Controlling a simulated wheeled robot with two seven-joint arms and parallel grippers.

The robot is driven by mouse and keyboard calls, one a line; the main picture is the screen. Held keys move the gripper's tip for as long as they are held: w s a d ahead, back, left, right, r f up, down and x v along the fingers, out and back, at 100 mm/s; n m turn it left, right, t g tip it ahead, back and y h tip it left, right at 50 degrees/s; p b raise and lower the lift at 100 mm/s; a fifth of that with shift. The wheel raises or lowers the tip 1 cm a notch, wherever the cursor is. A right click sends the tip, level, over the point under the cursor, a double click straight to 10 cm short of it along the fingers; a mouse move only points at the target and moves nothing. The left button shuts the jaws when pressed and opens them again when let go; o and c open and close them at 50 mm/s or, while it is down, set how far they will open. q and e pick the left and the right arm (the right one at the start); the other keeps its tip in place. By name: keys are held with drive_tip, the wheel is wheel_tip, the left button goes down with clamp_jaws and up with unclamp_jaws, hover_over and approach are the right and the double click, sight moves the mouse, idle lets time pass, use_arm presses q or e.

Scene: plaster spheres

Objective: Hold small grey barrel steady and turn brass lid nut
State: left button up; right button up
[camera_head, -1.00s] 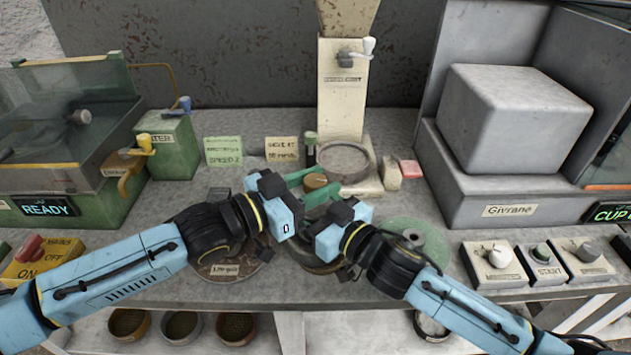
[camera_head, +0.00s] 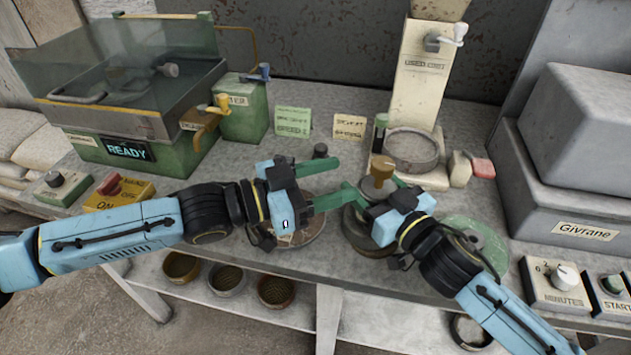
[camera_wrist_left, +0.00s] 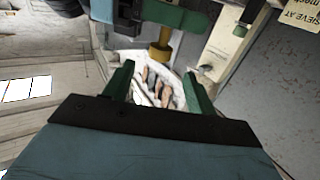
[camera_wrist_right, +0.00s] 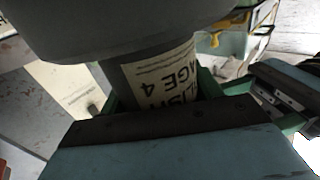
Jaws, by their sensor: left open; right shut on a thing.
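The small grey barrel (camera_head: 376,187) stands upright right of centre in the head view, with the brass lid nut (camera_head: 382,164) on top. My right gripper (camera_head: 377,193) is shut on the barrel, one finger on each side. In the right wrist view a pale printed label (camera_wrist_right: 162,82) shows on the grey body between the fingers. My left gripper (camera_head: 330,182) is open and empty, left of the barrel and apart from the nut. The left wrist view shows the brass nut (camera_wrist_left: 158,56) beyond its open fingers (camera_wrist_left: 158,88).
A round sieve (camera_head: 411,150) and the cream post (camera_head: 423,75) stand behind the barrel. A green disc (camera_head: 478,238) lies to its right, and a labelled round plate (camera_head: 310,238) lies under my left gripper. Two cards (camera_head: 293,122) stand behind. Bowls (camera_head: 228,278) sit on the shelf below.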

use_arm(q)
drive_tip(key=shift+v, duration=1.45)
drive_tip(key=shift+d, duration=0.1)
use_arm(e)
drive_tip(key=o, duration=1)
drive_tip(key=shift+o, duration=0.4)
drive_tip(key=shift+o, duration=0.8)
drive_tip(key=shift+s, duration=0.15)
drive_tip(key=shift+v, duration=3.4)
drive_tip(key=shift+f, duration=0.1)
